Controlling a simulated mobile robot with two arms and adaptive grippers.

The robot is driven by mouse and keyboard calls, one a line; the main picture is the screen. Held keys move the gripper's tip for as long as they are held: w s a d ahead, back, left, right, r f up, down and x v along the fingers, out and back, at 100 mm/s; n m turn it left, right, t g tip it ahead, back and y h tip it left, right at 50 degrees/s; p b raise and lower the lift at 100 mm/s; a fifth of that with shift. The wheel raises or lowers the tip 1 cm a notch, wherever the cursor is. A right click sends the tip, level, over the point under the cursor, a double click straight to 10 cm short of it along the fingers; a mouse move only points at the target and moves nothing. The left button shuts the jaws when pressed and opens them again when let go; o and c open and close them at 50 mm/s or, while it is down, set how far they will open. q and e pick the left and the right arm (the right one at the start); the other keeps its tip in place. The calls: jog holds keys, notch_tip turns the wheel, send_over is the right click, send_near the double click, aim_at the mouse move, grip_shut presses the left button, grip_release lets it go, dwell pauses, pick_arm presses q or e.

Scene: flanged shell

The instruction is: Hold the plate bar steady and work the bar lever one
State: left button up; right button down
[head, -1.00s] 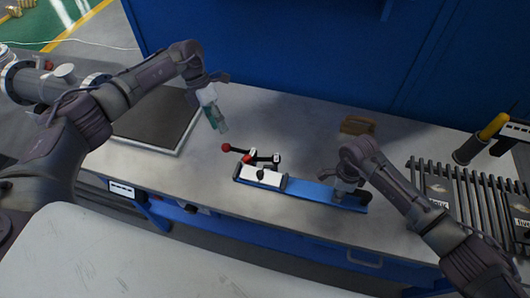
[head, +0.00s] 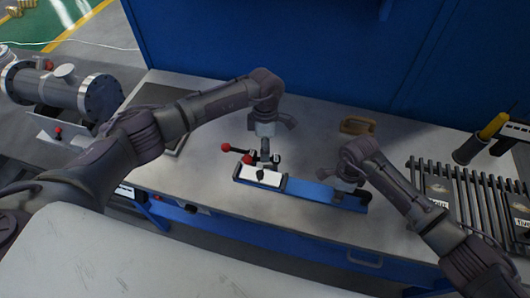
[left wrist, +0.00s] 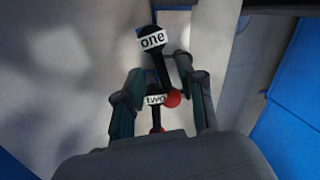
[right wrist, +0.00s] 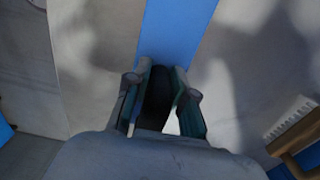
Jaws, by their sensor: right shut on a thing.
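The plate bar (head: 308,190) is a long blue bar on the grey bench, with a white block at its left end carrying two black levers with red knobs (head: 227,147). In the left wrist view the lever tagged "one" (left wrist: 152,40) lies just beyond my fingertips, and the lever tagged "two" (left wrist: 155,100) shows between the fingers, beside a red knob (left wrist: 172,98). My left gripper (head: 265,157) is open above the levers, pointing down. My right gripper (head: 347,188) is shut on the black grip at the bar's right end (right wrist: 156,98). It partly hides that end.
A brown-handled brush (head: 357,126) lies behind the bar. A slatted rack (head: 455,190) with tagged items and a yellow-black tool (head: 483,138) are on the right. A flanged cylinder (head: 60,87) stands at far left. A blue wall (head: 300,60) closes the back.

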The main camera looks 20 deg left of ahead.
pick_arm(q)
jog(key=shift+s+f, duration=0.2)
jog(key=shift+f, duration=0.75)
grip_shut()
